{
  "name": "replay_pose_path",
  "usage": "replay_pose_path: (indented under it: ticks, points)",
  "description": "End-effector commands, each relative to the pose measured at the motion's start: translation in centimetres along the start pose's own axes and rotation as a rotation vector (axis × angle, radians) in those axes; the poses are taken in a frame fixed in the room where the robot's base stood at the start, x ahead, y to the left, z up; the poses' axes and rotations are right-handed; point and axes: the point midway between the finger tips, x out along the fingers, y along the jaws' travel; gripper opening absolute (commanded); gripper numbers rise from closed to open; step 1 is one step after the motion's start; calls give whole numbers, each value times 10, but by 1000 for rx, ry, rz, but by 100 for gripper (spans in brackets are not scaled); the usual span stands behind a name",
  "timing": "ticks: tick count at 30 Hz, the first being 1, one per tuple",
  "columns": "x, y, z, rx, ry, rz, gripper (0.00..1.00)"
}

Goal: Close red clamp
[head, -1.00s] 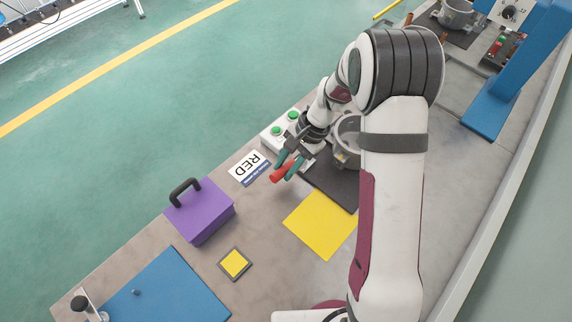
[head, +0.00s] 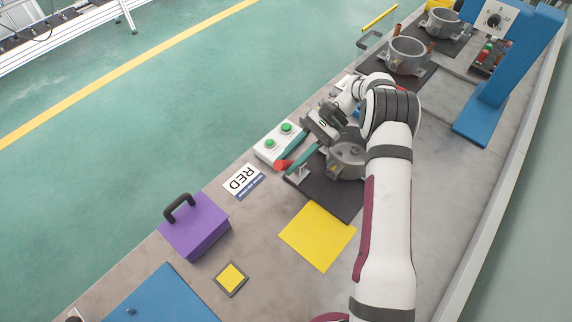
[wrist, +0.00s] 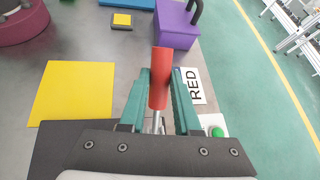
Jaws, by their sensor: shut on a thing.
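The red clamp handle (wrist: 159,78) lies between the teal fingers of my gripper (wrist: 163,92) in the wrist view, with its red end sticking out past the fingertips. A thin metal rod runs from the handle toward the gripper body. In the head view, the red handle (head: 282,164) shows at the fingertips of my gripper (head: 292,166). My gripper is shut on the handle. The clamp's metal base (head: 299,174) stands at the edge of the black plate (head: 330,195), next to a grey round metal housing (head: 346,160). My gripper hides most of the clamp mechanism.
A white box with green buttons (head: 270,155) stands close to my gripper. The RED label (head: 243,181), purple block (head: 194,226), yellow sheet (head: 318,236) and small yellow pad (head: 231,278) lie on the bench. A blue post (head: 510,75) stands at right.

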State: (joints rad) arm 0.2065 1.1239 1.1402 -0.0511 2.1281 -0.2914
Motion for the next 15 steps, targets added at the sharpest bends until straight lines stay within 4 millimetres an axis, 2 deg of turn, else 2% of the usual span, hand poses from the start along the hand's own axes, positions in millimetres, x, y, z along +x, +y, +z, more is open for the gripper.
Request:
replay_pose_path:
  ticks: [6, 15]
  points:
    - [-10, -1, -3, 21, -106, -5, 0]
    - [-15, -3, -2, 33, -175, -6, 0]
